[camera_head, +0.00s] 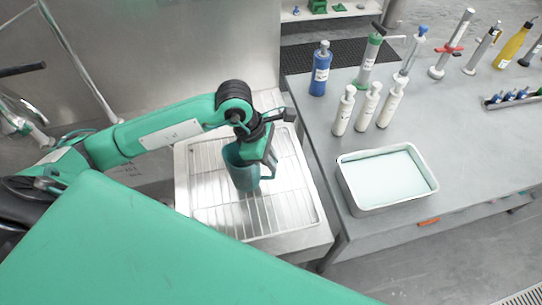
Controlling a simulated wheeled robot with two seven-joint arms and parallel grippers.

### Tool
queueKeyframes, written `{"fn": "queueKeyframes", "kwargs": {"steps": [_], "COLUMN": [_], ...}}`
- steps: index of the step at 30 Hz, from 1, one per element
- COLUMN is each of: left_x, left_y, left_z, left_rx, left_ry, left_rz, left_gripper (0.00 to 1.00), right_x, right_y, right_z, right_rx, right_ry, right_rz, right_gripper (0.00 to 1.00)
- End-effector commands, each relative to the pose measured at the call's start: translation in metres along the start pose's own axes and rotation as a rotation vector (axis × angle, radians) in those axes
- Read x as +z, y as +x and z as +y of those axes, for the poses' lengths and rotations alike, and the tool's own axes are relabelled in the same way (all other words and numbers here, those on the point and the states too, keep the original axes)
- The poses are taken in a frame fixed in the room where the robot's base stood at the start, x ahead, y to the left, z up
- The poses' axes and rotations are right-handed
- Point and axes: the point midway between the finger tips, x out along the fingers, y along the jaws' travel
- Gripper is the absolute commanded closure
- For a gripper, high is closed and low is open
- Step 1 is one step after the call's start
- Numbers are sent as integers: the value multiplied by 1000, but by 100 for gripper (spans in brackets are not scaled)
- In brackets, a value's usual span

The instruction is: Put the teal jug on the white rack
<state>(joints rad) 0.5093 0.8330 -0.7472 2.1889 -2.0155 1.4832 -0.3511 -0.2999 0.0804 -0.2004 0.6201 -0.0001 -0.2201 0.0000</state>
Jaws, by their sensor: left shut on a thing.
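The teal jug (241,172) is at the end of my left arm, over the white rack (209,190) with thin wire bars. Its handle faces right. My left gripper (258,153) is shut on the jug near its rim, and partly covers it. The jug appears upright or slightly tilted. I cannot tell whether its base touches the bars. My right gripper is not in the picture.
A grey table (315,150) stands to the right. It holds a white tray (347,190), several white bottles (366,107), a blue bottle (319,75) and other tools. A metal wall stands behind the rack. The rack's front right bars are bare.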

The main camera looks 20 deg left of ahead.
Motion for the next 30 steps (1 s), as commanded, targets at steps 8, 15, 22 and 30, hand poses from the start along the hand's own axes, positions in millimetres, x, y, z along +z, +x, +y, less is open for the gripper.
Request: {"fn": "queueKeyframes", "kwargs": {"steps": [8, 15, 22, 30], "left_x": [-1, -1, 1, -1], "left_y": [3, 2, -2, -43], "left_z": [0, 0, 0, 2], "left_rx": [0, 0, 0, 6], "left_ry": [0, -1, -1, 0], "left_rz": [0, 0, 0, 0], "left_gripper": [86, 66, 66, 66], "right_x": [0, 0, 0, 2], "right_y": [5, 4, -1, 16], "right_z": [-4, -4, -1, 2], "right_rx": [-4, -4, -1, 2], "right_ry": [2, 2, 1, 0], "right_rz": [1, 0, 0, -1], "right_gripper": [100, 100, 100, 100]}}
